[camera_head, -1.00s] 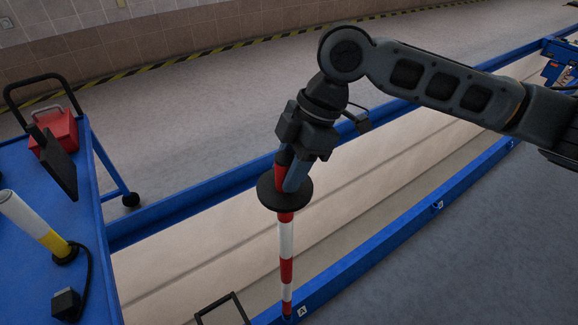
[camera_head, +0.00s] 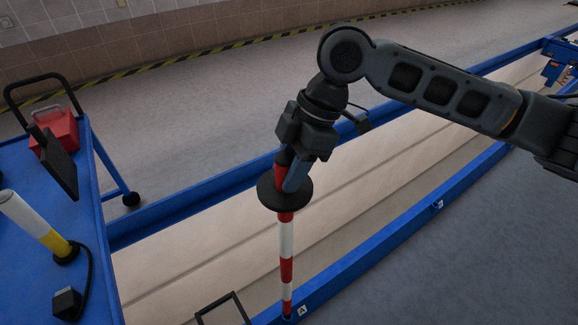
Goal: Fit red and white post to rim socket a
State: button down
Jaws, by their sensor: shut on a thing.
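The red and white post (camera_head: 286,240) is upright under my gripper (camera_head: 289,172). My gripper is shut on its top part, just above a black round disc (camera_head: 285,193) on the post. The post's lower end meets the blue rim (camera_head: 352,280) next to the white label A (camera_head: 302,310). Rim socket a is hidden at the post's foot, and I cannot tell how deep the post sits in it.
A blue cart (camera_head: 30,260) at the left carries a red box (camera_head: 59,131), a white and yellow post (camera_head: 36,226) and a small black block (camera_head: 66,303). A dark frame (camera_head: 222,310) stands left of the post's foot. Another label (camera_head: 438,204) marks the rim farther right.

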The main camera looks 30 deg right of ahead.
notch_tip(320, 180, down, 6)
jog(key=b, duration=0.4)
jog(key=shift+f, duration=0.2)
dwell(2.3)
jog(key=c, duration=0.6)
grip_release()
jog(key=v, duration=0.7)
jog(key=shift+d+r, duration=0.15)
jog(key=shift+r, duration=0.2)
